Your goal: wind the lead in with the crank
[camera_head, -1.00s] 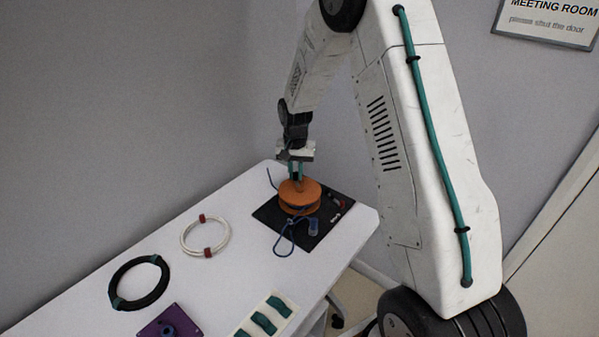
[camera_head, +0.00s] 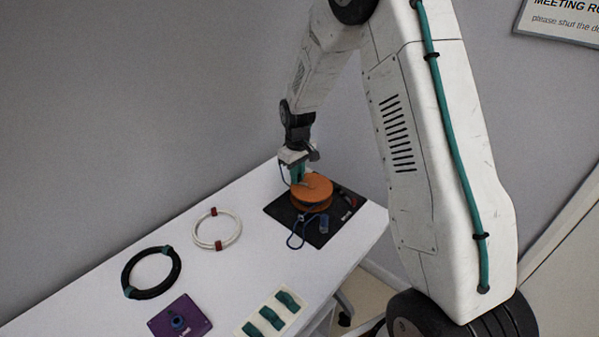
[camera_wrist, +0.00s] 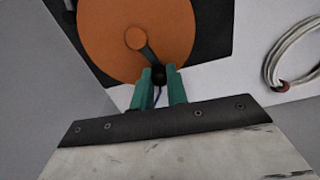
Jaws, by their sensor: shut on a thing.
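An orange reel (camera_head: 312,195) stands on a black base plate (camera_head: 342,228) at the far end of the table. My gripper (camera_head: 298,176) is at the reel's back-left edge, pointing down. In the wrist view, my gripper's teal fingers (camera_wrist: 161,84) are closed around the dark knob (camera_wrist: 158,73) of the crank (camera_wrist: 148,54). The crank's arm runs from the orange hub to that knob, over the reel's top (camera_wrist: 105,35). The blue lead (camera_head: 291,241) lies in a loose loop at the reel's front, by a blue plug (camera_head: 324,223). The lead wound on the reel is mostly hidden.
A white cable ring (camera_head: 197,239) and a black cable ring (camera_head: 127,272) lie on the white table (camera_head: 262,262). A wall stands behind.

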